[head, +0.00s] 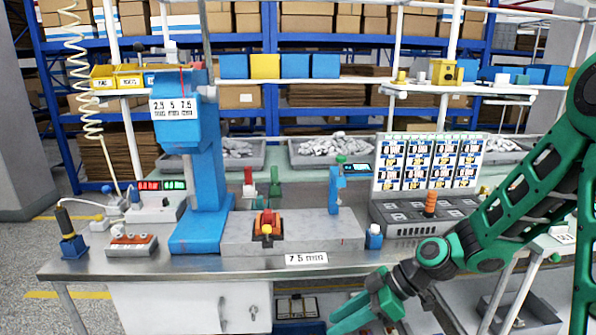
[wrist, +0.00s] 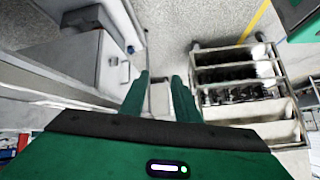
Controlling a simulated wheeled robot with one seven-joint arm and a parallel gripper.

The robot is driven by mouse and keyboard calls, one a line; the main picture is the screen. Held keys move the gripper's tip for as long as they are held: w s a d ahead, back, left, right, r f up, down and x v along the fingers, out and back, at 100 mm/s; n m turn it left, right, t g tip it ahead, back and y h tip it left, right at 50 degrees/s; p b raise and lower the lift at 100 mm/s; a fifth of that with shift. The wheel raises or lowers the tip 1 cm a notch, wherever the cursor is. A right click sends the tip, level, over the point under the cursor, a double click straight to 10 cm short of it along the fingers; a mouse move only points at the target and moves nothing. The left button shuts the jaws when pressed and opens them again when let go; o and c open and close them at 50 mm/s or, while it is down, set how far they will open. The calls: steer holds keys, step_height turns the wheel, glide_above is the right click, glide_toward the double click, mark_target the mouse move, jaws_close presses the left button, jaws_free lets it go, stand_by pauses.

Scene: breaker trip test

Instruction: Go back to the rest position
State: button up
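My gripper (head: 350,318) hangs low in front of the workbench's front edge, at the bottom of the head view, with its green fingers pointing down and left. In the wrist view my gripper (wrist: 161,76) shows two green fingers apart, with nothing held between them. My green arm comes in from the right of the head view. On the steel workbench (head: 130,262), a small orange and black device with a yellow part (head: 267,228) sits on a grey block (head: 335,228), well away from my gripper.
A blue press (head: 205,200) stands left on the bench. A grey console (head: 430,212) with an orange handle is at the right. Below the bench are a white cabinet (head: 190,305) and a rack of bins (wrist: 240,75). Grey floor (wrist: 190,25) shows between them.

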steer(key=s+d+r+m+h, duration=0.25)
steer(key=d+m+h, duration=0.2)
steer(key=d, duration=0.55)
steer(key=s+d+r+m+h, duration=0.1)
steer(key=s+d+m+h, duration=0.3)
steer(key=d, duration=0.7)
steer(key=s+d+r+m, duration=0.4)
steer(key=s+d+m, duration=0.1)
steer(key=s+m, duration=0.1)
steer(key=s+d+r+m, duration=0.3)
steer(key=s+d+m, duration=0.2)
steer(key=s+m, duration=0.2)
steer(key=shift+s+r+h, duration=0.35)
steer(key=shift+s+r, duration=0.05)
steer(key=shift+s, duration=0.35)
steer(key=shift+w+f, duration=0.25)
steer(key=shift+w, duration=0.4)
